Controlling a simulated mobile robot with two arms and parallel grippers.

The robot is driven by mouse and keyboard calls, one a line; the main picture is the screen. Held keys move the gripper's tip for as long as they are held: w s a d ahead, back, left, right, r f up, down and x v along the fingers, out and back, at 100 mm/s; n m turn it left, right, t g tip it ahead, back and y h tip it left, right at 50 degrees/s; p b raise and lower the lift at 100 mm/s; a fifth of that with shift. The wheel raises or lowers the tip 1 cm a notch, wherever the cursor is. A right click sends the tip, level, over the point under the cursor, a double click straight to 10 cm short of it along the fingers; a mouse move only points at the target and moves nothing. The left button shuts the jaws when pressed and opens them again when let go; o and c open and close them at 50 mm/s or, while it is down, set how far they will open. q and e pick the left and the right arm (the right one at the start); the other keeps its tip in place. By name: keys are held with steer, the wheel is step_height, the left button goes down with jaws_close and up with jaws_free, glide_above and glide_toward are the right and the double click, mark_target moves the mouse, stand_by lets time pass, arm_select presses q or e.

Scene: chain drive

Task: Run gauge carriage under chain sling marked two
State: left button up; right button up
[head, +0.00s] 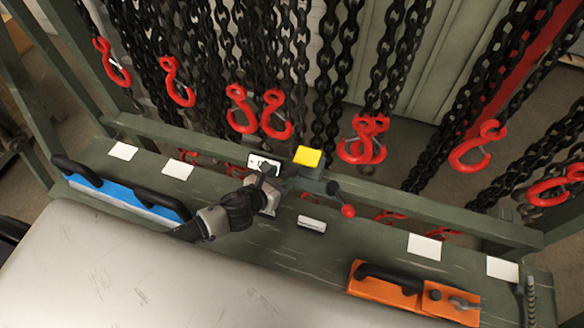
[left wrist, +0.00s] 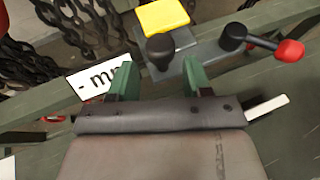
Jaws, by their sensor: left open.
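The gauge carriage (head: 308,166) is a grey block with a yellow top, and it sits on the green rail. A lever with a red ball (head: 348,211) sticks out on its right side. In the left wrist view the carriage (left wrist: 165,20) has a black knob (left wrist: 160,50) at its front. My left gripper (head: 279,181) is open, its green fingertips (left wrist: 158,78) either side of and just short of the knob. I cannot tell whether they touch it. Chain slings with red hooks (head: 240,108) hang behind the rail. Their marks are not readable. My right gripper is not in view.
White cards (head: 178,169) lie along the green bench; one beside the gripper (left wrist: 95,80) bears dark marks, partly hidden. A blue tool with black handles (head: 120,190) lies left, an orange one (head: 410,292) right. Hooks hang low close over the rail.

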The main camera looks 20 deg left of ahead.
mark_target(288, 173)
arm_select(q)
steer(key=x, duration=0.4)
steer(key=shift+w+d+f, duration=0.1)
steer(key=shift+w+f, duration=0.05)
steer(key=shift+w, duration=0.1)
steer(key=shift+w+d+f, duration=0.2)
steer(key=shift+w, duration=0.3)
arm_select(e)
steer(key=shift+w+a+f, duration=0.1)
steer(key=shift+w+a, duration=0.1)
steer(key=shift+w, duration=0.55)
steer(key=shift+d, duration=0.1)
